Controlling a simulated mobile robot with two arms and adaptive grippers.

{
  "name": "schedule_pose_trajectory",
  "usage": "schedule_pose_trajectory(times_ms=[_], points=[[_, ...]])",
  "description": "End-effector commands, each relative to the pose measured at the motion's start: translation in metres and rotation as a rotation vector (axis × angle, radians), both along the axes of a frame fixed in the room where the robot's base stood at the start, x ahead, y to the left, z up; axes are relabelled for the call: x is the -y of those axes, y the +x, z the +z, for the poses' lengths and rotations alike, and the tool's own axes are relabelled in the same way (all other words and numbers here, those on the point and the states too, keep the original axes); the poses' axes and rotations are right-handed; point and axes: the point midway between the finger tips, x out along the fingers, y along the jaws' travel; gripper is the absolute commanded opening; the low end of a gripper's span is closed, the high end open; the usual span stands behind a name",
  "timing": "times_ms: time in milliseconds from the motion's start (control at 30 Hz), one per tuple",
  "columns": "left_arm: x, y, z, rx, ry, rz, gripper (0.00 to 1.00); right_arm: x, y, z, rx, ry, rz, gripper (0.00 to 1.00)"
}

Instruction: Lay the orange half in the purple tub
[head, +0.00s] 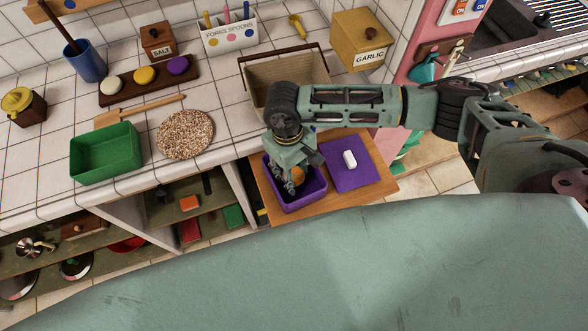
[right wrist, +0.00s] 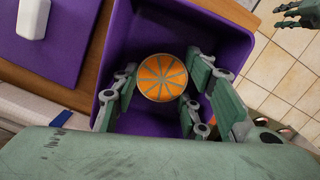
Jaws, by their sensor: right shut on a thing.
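The purple tub (head: 302,204) stands on a wooden board, and its inside fills much of the right wrist view (right wrist: 133,48). The orange half (head: 297,174) shows its cut face to the camera in the right wrist view (right wrist: 162,77). My right gripper (head: 290,184) points down into the tub, shut on the orange half, with fingers on both sides of it. Whether the orange half touches the tub floor cannot be told. My left gripper (right wrist: 291,14) shows only at the top right corner of the right wrist view, beyond the tub; its opening is unclear.
A purple mat (head: 352,178) with a white block (head: 350,159) lies right of the tub on the wooden board (head: 381,185). A basket (head: 268,82) stands behind. A green bin (head: 106,152) and a speckled round mat (head: 185,134) are on the tiled counter to the left.

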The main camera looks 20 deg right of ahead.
Motion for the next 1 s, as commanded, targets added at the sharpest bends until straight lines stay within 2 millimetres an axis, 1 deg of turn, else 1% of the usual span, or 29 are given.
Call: schedule_pose_trajectory(times_ms=[33,100,367,533,567,600,633,900,1000], points=[[0.000,0.000,0.007,0.000,0.000,-0.001,0.27,0.000,-0.001,-0.003,-0.003,-0.001,-0.001,0.14],[0.000,0.000,0.008,0.000,0.000,-0.001,0.27,0.000,0.000,-0.009,0.000,0.001,0.000,0.14],[0.000,0.000,0.006,0.000,0.000,-0.001,0.27,0.000,0.000,-0.012,0.002,0.001,0.000,0.14],[-0.002,0.001,0.000,0.002,0.003,-0.002,0.27,0.000,0.000,-0.017,0.002,0.000,0.001,0.14],[-0.003,0.001,0.002,0.002,0.003,-0.002,0.27,0.000,0.000,-0.015,0.002,0.001,0.001,0.43],[-0.003,0.001,0.002,0.002,0.004,-0.002,0.27,0.000,0.000,-0.015,0.002,0.001,0.000,0.46],[-0.004,0.001,0.002,0.002,0.004,-0.001,0.27,0.000,0.000,-0.015,0.001,0.000,0.000,0.48],[-0.004,0.002,0.003,0.003,0.004,0.000,0.27,0.000,0.000,-0.014,0.001,0.000,0.000,0.48],[-0.004,0.002,0.008,0.003,0.005,0.001,0.27,0.000,0.000,-0.010,0.001,0.000,0.000,0.48]])
